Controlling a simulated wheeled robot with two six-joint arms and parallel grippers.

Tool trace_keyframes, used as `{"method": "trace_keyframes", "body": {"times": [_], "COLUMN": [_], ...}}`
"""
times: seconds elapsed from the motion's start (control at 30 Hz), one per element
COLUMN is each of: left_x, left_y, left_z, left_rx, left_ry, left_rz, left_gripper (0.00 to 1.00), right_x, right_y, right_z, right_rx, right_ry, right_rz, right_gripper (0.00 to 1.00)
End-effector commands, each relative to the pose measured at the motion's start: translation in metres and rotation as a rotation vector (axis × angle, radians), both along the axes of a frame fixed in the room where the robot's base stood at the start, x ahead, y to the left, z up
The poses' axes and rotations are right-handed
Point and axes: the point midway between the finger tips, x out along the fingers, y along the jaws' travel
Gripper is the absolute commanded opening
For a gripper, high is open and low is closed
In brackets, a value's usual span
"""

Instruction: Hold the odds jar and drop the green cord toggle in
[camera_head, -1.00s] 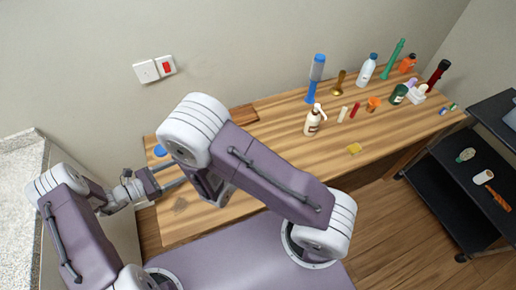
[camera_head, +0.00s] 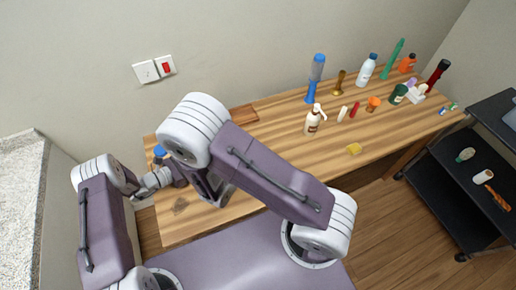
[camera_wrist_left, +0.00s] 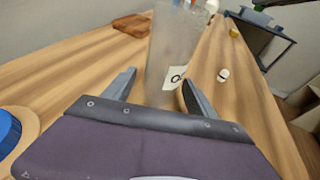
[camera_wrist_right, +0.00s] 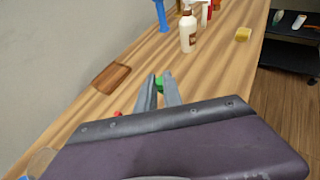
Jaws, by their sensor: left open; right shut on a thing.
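The odds jar (camera_wrist_left: 172,45) is a clear, frosted-looking jar with a white label, upright on the wooden table. In the left wrist view it stands between the fingers of my left gripper (camera_wrist_left: 158,92), which is open around its lower part. My right gripper (camera_wrist_right: 160,88) is shut on the green cord toggle (camera_wrist_right: 160,81), which shows at its fingertips above the table. In the head view, my right arm hides the jar, the toggle and the right gripper.
A brown wooden board (camera_wrist_right: 111,77) lies by the wall. A blue round thing (camera_wrist_left: 8,132) is near my left gripper. A white pump bottle (camera_head: 313,122), a yellow block (camera_head: 353,149) and several other bottles stand farther right. A black cart (camera_head: 465,165) is at right.

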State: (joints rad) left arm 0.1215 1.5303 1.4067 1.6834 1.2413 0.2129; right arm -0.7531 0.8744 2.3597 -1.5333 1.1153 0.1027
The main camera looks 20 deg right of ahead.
Motion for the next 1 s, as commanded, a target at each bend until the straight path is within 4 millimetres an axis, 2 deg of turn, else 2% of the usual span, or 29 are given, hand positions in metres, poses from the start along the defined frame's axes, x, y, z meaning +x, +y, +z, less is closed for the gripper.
{"method": "trace_keyframes", "body": {"times": [0.1,0.23,0.27,0.33,0.37,0.4,0.43,0.77,0.87,1.0], "left_x": [0.0,0.0,0.0,0.0,0.0,0.0,0.0,0.0,-0.003,-0.013], "left_y": [0.0,0.0,0.0,0.0,0.0,0.001,0.0,0.003,0.015,0.048], "left_z": [0.0,0.0,0.0,0.0,0.0,0.0,0.0,0.001,0.005,0.015], "left_rx": [0.0,0.0,0.0,0.0,0.0,0.0,0.0,0.0,0.001,0.0], "left_ry": [0.0,0.0,0.0,0.0,0.0,0.0,0.0,0.0,0.0,-0.001], "left_rz": [0.0,0.0,0.0,0.0,0.0,0.0,0.0,0.001,0.004,0.006], "left_gripper": [0.66,0.3,0.24,0.24,0.55,0.66,0.72,0.72,0.72,0.72], "right_x": [0.0,0.0,0.0,0.0,0.0,0.0,0.0,0.0,0.0,0.0], "right_y": [0.0,0.0,0.0,0.0,0.0,0.0,0.0,0.0,0.0,0.0], "right_z": [0.0,0.0,0.0,0.0,0.0,0.0,0.0,0.0,0.0,0.0], "right_rx": [0.0,0.0,0.0,0.0,0.0,0.0,0.0,0.0,0.0,0.0], "right_ry": [0.0,0.0,0.0,0.0,0.0,0.0,0.0,0.0,0.0,0.0], "right_rz": [0.0,0.0,0.0,0.0,0.0,0.0,0.0,0.0,0.0,0.0], "right_gripper": [0.0,0.0,0.0,0.0,0.0,0.0,0.0,0.0,0.0,0.0]}}
